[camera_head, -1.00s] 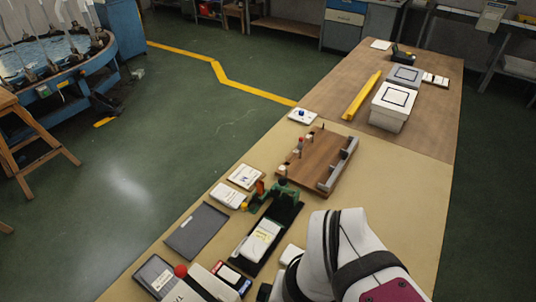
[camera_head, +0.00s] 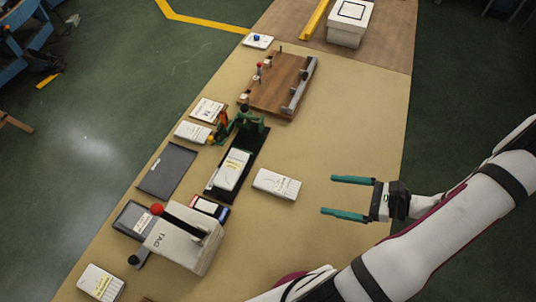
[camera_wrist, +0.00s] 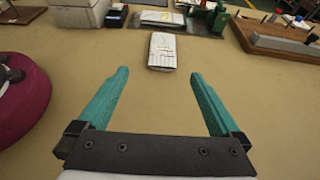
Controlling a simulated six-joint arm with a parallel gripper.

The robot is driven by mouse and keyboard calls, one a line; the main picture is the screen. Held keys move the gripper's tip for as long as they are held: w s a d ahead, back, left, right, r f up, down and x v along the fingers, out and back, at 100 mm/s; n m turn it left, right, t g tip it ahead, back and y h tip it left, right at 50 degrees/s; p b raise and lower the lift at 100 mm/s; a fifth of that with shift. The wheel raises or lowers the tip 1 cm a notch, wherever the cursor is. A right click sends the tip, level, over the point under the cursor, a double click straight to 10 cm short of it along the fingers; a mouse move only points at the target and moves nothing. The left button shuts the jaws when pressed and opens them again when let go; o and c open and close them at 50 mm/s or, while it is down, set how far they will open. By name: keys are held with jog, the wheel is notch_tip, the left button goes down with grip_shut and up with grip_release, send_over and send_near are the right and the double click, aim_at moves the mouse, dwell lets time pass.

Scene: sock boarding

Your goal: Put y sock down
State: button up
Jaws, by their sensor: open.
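My gripper (camera_head: 330,195) is open and empty, with its two teal fingers pointing left above the tan table. A flat white packet (camera_head: 277,184) with small print lies on the table just left of the fingertips, apart from them. It also shows ahead of my open fingers (camera_wrist: 159,74) in the wrist view (camera_wrist: 162,50). Another white packet (camera_head: 232,170) with yellowish marks lies on a long black board (camera_head: 211,190) with a green fixture (camera_head: 250,122) at its far end. I cannot tell which packet is the y sock.
A grey box with a TAG label (camera_head: 185,246) and a dark lever stands at the front left. A wooden board (camera_head: 272,92) with pegs lies farther back. A dark flat tray (camera_head: 167,168) and more white packets (camera_head: 100,282) lie along the left edge. Bare table surrounds the gripper.

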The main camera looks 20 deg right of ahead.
jog(key=x, duration=1.5)
jog(key=shift+w, duration=0.45)
jog(key=shift+r, duration=0.1)
jog(key=c, duration=1.4)
jog(key=shift+s+d+r, duration=0.1)
jog(key=shift+r, duration=2.1)
jog(key=shift+c, duration=0.2)
jog(key=a+r+v, duration=0.1)
jog(key=v, duration=1.2)
notch_tip(320, 180, up, 11)
jog(key=n, duration=0.1)
send_over(277, 183)
jog(key=w+d, duration=0.3)
jog(key=w+a+r+g+y, duration=0.15)
jog(key=w+a+r, duration=0.25)
jog(key=a+r, duration=0.6)
notch_tip(277, 183, up, 10)
jog(key=w+m+t+h, duration=0.2)
jog(key=m+t+h, duration=0.3)
jog(key=m+h, duration=0.1)
jog(key=shift+f+m+h, duration=0.15)
jog(key=shift+m+h, duration=0.25)
jog(key=shift+h, duration=0.05)
